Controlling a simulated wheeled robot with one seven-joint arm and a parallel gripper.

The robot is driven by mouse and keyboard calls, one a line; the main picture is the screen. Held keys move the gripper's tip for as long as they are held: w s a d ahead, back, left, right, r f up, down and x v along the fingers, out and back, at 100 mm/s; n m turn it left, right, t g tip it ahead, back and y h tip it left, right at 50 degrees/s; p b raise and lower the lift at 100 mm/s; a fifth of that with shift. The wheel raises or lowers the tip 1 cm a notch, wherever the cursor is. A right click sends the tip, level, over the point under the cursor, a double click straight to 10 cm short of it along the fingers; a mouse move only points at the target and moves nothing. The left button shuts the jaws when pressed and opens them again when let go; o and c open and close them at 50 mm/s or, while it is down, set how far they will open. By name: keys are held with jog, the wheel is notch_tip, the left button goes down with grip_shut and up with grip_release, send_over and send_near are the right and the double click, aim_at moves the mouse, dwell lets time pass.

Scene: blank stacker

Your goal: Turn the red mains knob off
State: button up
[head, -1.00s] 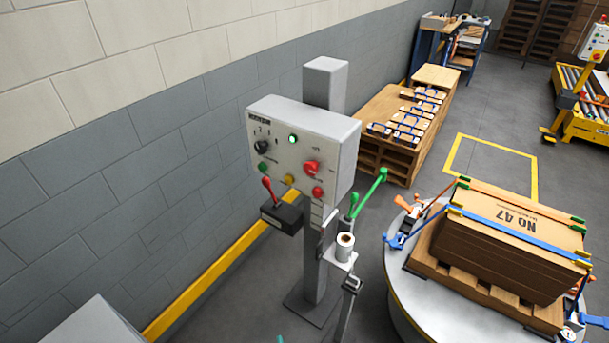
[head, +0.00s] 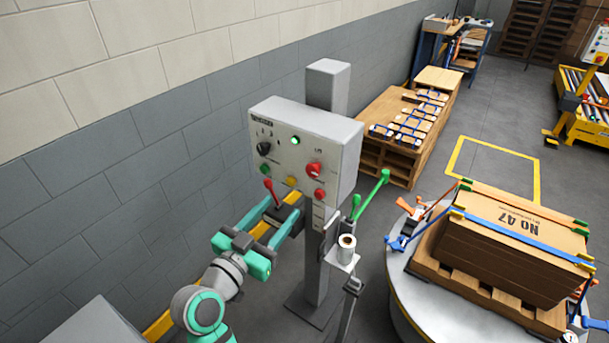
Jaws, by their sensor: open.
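The red knob (head: 314,170) sits on the right part of the face of a grey control box (head: 340,135) on a post. A small green lamp (head: 295,140) on the box is lit. My gripper (head: 284,208) is open, its two teal fingers pointing up and right, below the box. The fingers are in front of a black box (head: 289,214) with a red-handled lever (head: 269,190) and partly hide it. My gripper is below and left of the red knob, apart from it, with nothing seen between the fingers.
The box face also has a black selector (head: 264,148), a green button (head: 265,175), a yellow button (head: 292,181) and a red button (head: 320,194). Green levers (head: 371,194) and a roll (head: 346,242) stand right of the post. A strapped carton (head: 510,235) sits on a turntable.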

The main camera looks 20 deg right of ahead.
aim_at(312, 171)
jog(key=w+d+r, duration=0.1)
jog(key=w+d, duration=0.1)
jog(key=d, duration=0.1)
jog(key=w+d+r+m+g, duration=0.1)
jog(key=w+d, duration=0.1)
jog(key=d, duration=0.1)
jog(key=w+d+r+m+h, duration=0.1)
jog(key=w+d+r, duration=0.1)
jog(key=d, duration=0.1)
jog(key=shift+w+d+g, duration=0.1)
jog(key=shift+w+g, duration=0.05)
jog(key=shift+g, duration=0.15)
jog(key=shift+d, duration=0.15)
jog(key=c, duration=1.1)
